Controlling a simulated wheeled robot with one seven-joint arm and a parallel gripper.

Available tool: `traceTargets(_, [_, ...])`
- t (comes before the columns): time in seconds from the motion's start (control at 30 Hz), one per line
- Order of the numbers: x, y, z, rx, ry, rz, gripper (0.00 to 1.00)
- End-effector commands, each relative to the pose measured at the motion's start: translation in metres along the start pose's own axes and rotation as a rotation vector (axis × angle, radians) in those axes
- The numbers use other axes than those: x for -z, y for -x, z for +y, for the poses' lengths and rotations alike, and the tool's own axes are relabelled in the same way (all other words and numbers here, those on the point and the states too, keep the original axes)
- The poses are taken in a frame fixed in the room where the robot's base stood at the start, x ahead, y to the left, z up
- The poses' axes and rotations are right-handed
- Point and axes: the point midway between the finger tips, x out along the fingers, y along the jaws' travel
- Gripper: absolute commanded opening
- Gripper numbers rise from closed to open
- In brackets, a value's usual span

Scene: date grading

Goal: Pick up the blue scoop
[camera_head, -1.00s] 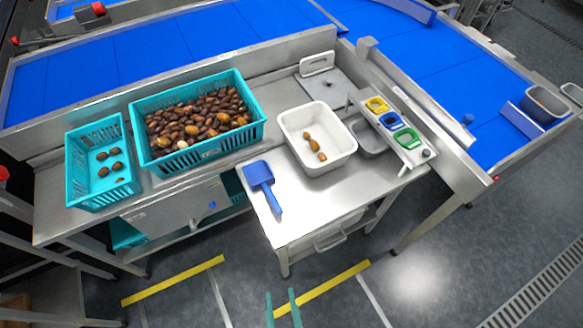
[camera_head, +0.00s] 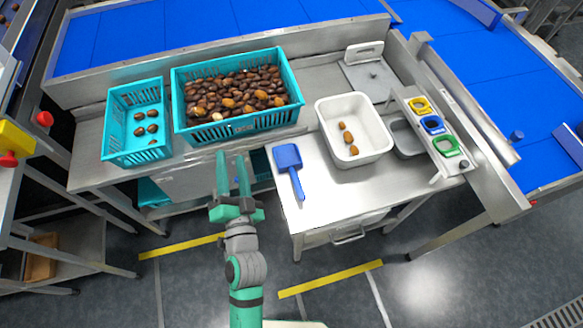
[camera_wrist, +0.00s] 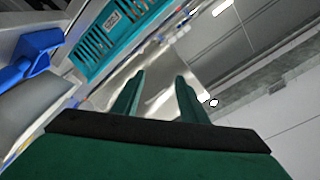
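The blue scoop (camera_head: 289,168) lies on the steel table (camera_head: 318,196), left of the white tub, with its handle toward the table's front edge. It also shows at the left edge of the wrist view (camera_wrist: 30,60). My gripper (camera_head: 233,158) is left of the scoop, in front of the bench, and apart from it. Its two green fingers are spread with nothing between them, as the wrist view also shows (camera_wrist: 157,88).
A large teal crate (camera_head: 240,127) full of dates and a smaller teal crate (camera_head: 132,157) with several dates stand at the left. A white tub (camera_head: 357,158) holds a few dates. A rack (camera_head: 432,130) with coloured frames stands right. The table around the scoop is clear.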

Motion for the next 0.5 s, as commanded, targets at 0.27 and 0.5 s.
traceTargets(0.27, [0.013,-0.075,-0.086,0.236,-0.101,-0.097,0.39])
traceTargets(0.5, [0.013,-0.11,-0.154,0.405,-0.104,-0.252,0.39])
